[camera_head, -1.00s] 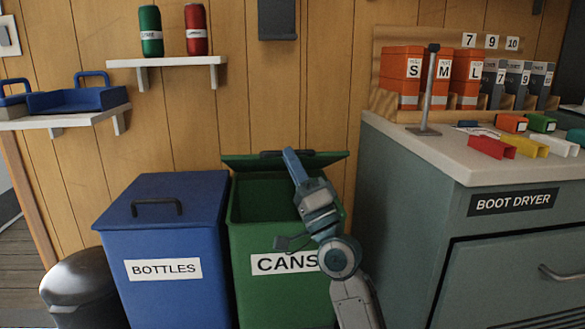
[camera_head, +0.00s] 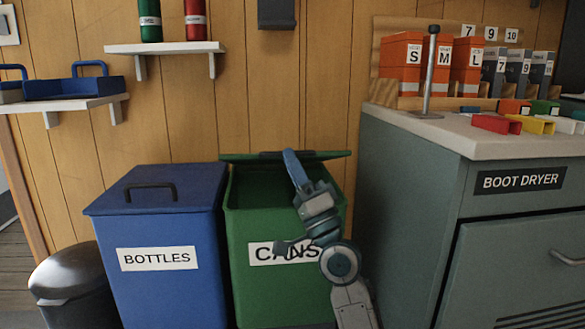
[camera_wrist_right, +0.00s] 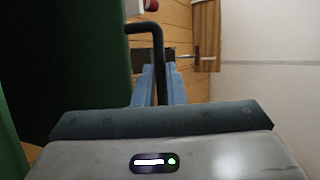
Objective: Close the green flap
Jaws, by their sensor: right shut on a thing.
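The green flap (camera_head: 330,156) is the lid of the green bin labelled CANS (camera_head: 262,290). It stands open, raised at the back of the bin mouth, and the dark inside shows below it. My right gripper (camera_head: 290,155) reaches up in front of the bin to the flap's black handle. In the right wrist view its blue fingers (camera_wrist_right: 155,85) are shut on the black handle (camera_wrist_right: 148,28). The flap's green face (camera_wrist_right: 90,60) fills the left of that view. My left gripper is not in view.
A blue BOTTLES bin (camera_head: 165,285) stands close on the left with its lid down. The grey boot dryer cabinet (camera_head: 410,220) stands on the right. A wall shelf (camera_head: 165,48) and a black wall box (camera_head: 276,12) are above.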

